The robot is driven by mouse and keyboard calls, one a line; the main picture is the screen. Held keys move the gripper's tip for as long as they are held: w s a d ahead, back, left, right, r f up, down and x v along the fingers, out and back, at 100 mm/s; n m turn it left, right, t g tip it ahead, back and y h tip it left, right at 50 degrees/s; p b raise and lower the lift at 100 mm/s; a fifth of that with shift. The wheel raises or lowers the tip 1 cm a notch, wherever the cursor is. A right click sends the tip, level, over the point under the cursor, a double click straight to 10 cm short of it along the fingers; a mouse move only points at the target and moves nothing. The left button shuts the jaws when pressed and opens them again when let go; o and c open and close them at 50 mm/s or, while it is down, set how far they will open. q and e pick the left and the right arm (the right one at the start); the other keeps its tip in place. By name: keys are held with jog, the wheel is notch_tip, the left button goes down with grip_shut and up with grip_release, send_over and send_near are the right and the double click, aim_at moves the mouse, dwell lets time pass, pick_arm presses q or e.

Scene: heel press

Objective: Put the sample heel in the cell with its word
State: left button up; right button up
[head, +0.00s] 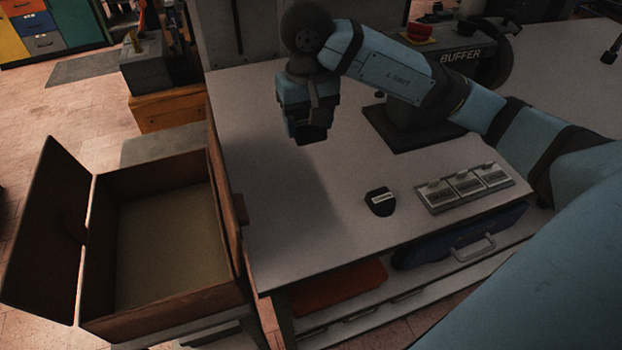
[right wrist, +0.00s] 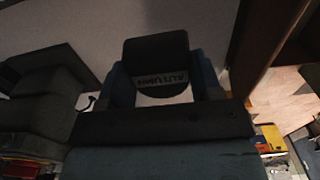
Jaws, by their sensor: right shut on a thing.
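My right gripper (head: 308,128) is above the left part of the white table, pointing down. It is shut on a dark heel (right wrist: 157,60), which shows between the fingers in the right wrist view. The heel carries a pale label that seems to read AUTUMN. In the head view the held heel is mostly hidden by the gripper. A second dark heel (head: 379,207) with a small white label lies on the table. To its right is a grey tray (head: 428,205) with three cells in a row; their words are too small to read. My left gripper is not in view.
An open wooden box (head: 226,180) with a raised lid stands left of the table. A dark machine marked BUFFER (head: 468,62) stands at the back of the table. A blue case (head: 470,238) and an orange item (head: 340,287) are below the tabletop. The table's middle is clear.

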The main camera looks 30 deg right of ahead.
aim_at(309, 198)
notch_tip(309, 198, down, 18)
jog(key=shift+s+f+p, duration=0.1)
jog(key=shift+f+p, duration=0.15)
jog(key=shift+p, duration=0.8)
jog(key=shift+f, duration=0.3)
jog(key=shift+f, duration=0.2)
jog(key=o, duration=1)
jog(key=shift+r, duration=0.1)
